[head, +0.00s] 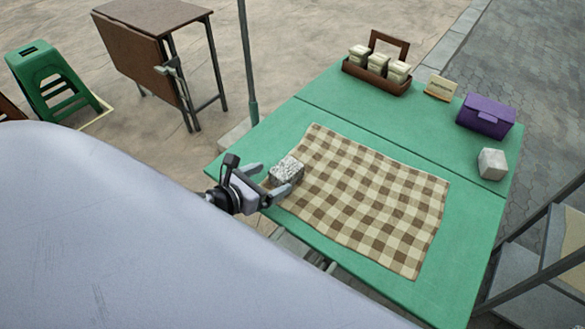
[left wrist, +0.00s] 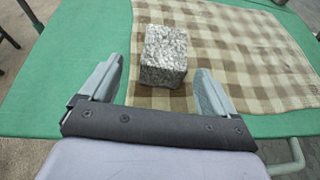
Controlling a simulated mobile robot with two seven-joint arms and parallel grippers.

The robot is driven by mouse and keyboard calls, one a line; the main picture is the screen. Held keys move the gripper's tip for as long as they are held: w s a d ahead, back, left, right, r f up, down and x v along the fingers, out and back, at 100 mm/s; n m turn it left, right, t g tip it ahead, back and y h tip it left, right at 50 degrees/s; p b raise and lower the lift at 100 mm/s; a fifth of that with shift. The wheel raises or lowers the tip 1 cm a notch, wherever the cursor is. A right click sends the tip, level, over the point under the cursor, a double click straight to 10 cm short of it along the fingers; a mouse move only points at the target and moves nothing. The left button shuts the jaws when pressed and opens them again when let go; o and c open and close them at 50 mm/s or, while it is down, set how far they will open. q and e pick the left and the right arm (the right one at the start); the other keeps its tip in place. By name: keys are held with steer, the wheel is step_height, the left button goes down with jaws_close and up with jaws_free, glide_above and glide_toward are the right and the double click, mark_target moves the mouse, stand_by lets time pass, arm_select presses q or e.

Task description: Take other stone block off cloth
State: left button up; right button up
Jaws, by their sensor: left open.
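A speckled grey stone block (head: 286,170) sits on the left corner of a brown and cream checked cloth (head: 370,196). The block also shows in the left wrist view (left wrist: 164,56), resting on the cloth (left wrist: 240,65). My left gripper (head: 270,178) is open at the table's left edge, its two fingers pointing at the block. In the left wrist view the block stands just ahead of and between the open fingertips (left wrist: 160,80), and I see no grip on it. A second, paler stone block (head: 492,164) sits on the green table, off the cloth at the right. My right gripper is not in view.
The green table (head: 330,90) has bare room behind the cloth. At its back stand a brown caddy (head: 376,84) with several pale packets, a small card sign (head: 441,87) and a purple box (head: 486,116). A pole (head: 248,65) rises beside the table's far left edge.

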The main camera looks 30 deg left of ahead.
mark_target(286, 172)
arm_select(q)
steer(key=shift+x, duration=0.85)
steer(key=shift+d+x, duration=0.1)
steer(key=shift+x, duration=1.1)
steer(key=shift+d+x, duration=0.15)
steer(key=shift+x, duration=1.1)
steer(key=shift+r, duration=0.25)
steer(key=c, duration=1.4)
